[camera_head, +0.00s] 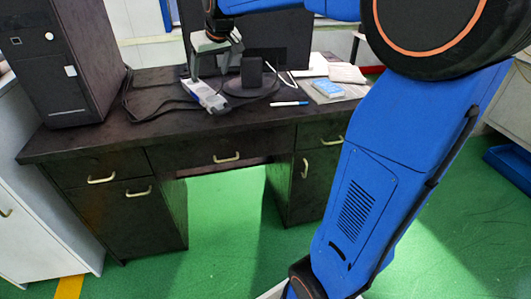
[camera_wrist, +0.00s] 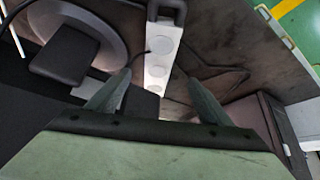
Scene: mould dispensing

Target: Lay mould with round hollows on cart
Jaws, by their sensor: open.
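The mould with round hollows (camera_head: 206,96) is a narrow whitish bar lying on the dark desk, left of the monitor stand. In the wrist view the mould (camera_wrist: 158,62) shows a row of round hollows and a black handle-like part at its far end. My gripper (camera_head: 210,72) is at the mould's back end, pointing down. In the wrist view my gripper (camera_wrist: 157,98) has its two greenish fingers spread, one on each side of the bar, with gaps between. Its near end is hidden by the gripper body. I cannot make out a cart in either view.
The desk (camera_head: 165,125) also bears a black computer tower (camera_head: 75,60) at left and a monitor (camera_head: 275,40) behind. Cables run beside the mould. Green floor is open in front.

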